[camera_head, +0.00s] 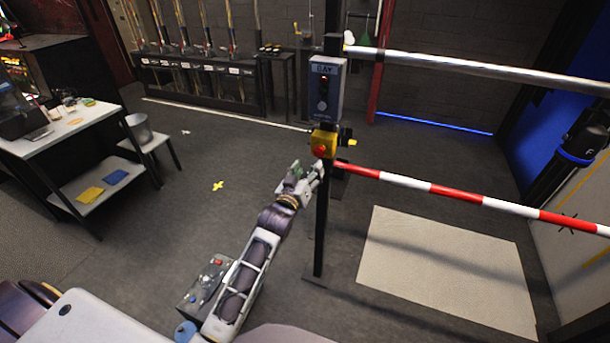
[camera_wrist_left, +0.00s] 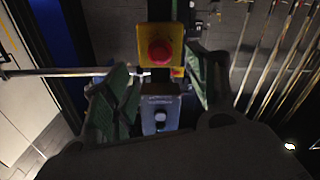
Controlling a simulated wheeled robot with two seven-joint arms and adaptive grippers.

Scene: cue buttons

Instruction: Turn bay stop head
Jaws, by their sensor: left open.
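The bay stop is a yellow box (camera_head: 325,138) with a round red head (camera_head: 320,151), fixed on a dark upright post (camera_head: 321,225). In the left wrist view the red head (camera_wrist_left: 160,52) faces the camera, on the yellow box (camera_wrist_left: 141,42). My left gripper (camera_head: 309,172) is just below and beside the head in the head view. In the left wrist view my left gripper (camera_wrist_left: 161,88) is open, its green-grey fingers apart on either side of the post line, with nothing visibly held. Contact with the head cannot be seen. My right gripper is out of view.
A grey bay signal box (camera_head: 327,88) sits above the stop on the post. A red-and-white barrier bar (camera_head: 440,190) runs right from the post. A control box (camera_head: 208,283) stands low beside my left arm. A white table (camera_head: 68,128) stands left. Floor between is mostly clear.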

